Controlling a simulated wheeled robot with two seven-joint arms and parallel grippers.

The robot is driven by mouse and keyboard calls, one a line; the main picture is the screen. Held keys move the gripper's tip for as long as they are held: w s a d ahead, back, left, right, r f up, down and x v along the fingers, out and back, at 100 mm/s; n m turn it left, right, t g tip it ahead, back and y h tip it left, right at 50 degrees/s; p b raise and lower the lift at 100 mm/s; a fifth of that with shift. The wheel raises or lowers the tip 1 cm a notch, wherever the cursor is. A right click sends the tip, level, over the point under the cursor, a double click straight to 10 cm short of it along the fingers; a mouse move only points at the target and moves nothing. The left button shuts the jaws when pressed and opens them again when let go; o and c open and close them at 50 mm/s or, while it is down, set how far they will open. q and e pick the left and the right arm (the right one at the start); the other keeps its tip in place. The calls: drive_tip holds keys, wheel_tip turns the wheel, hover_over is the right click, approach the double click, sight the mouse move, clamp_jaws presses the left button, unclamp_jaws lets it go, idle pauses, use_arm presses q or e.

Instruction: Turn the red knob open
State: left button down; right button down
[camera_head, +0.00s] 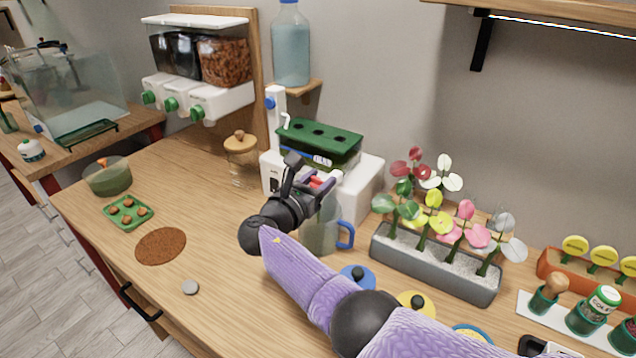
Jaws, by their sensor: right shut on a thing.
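The red knob (317,181) sits at the front of a white dispenser box (362,186). My right gripper (312,178) is shut on it, with its fingers on either side, so only a little red shows. The knob's turned angle cannot be made out. A clear jug (318,230) with a blue handle stands just below, partly hidden by my right arm. My left gripper is not in view.
A green-topped tray (320,142) sits on the dispenser box. A lidded jar (241,160) stands to its left. A grey planter (432,262) with colourful flowers stands to the right. Blue (357,278) and yellow (416,305) lids lie near my arm.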

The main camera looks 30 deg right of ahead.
drive_tip(key=shift+c, duration=1.3)
unclamp_jaws()
drive_tip(key=p+v, duration=0.2)
drive_tip(key=v, duration=0.8)
drive_tip(key=shift+w, duration=0.1)
